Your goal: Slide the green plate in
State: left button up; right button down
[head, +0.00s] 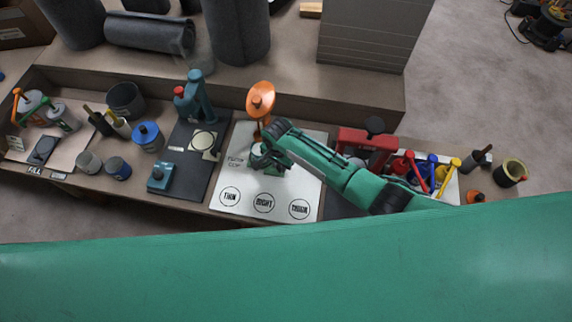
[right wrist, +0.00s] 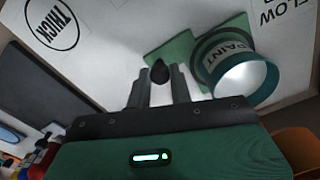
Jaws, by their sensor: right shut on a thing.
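The green plate (right wrist: 172,54) lies flat on the white board in the right wrist view, with a black knob (right wrist: 160,72) standing on it. My right gripper (right wrist: 160,88) is shut on the black knob. The plate's far end reaches the green ring at the foot of the paint cup (right wrist: 242,80), a teal-rimmed cup with a white inside and the word PAINT beside it. In the head view my right gripper (head: 266,160) is over the white board beside the FLOW CUP label and hides most of the plate. My left gripper is not in view.
The white board (head: 225,190) has circles marked THIN, RIGHT and THICK along its near edge. An orange lamp-like piece (head: 261,98) stands behind it. A dark mat (head: 185,180) with a teal device (head: 195,95) lies left. A red stand (head: 365,140) and coloured-handled tools are right.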

jog(key=shift+w+a+r, duration=0.2)
jog(key=shift+w+r, duration=0.05)
jog(key=c, duration=1.3)
grip_release()
jog(key=shift+o, duration=0.2)
jog(key=shift+a+f, duration=0.1)
jog(key=shift+f, duration=0.1)
jog(key=shift+s, duration=0.1)
notch_tip(320, 180, up, 14)
jog(key=shift+s+f, duration=0.1)
jog(key=shift+f, duration=0.05)
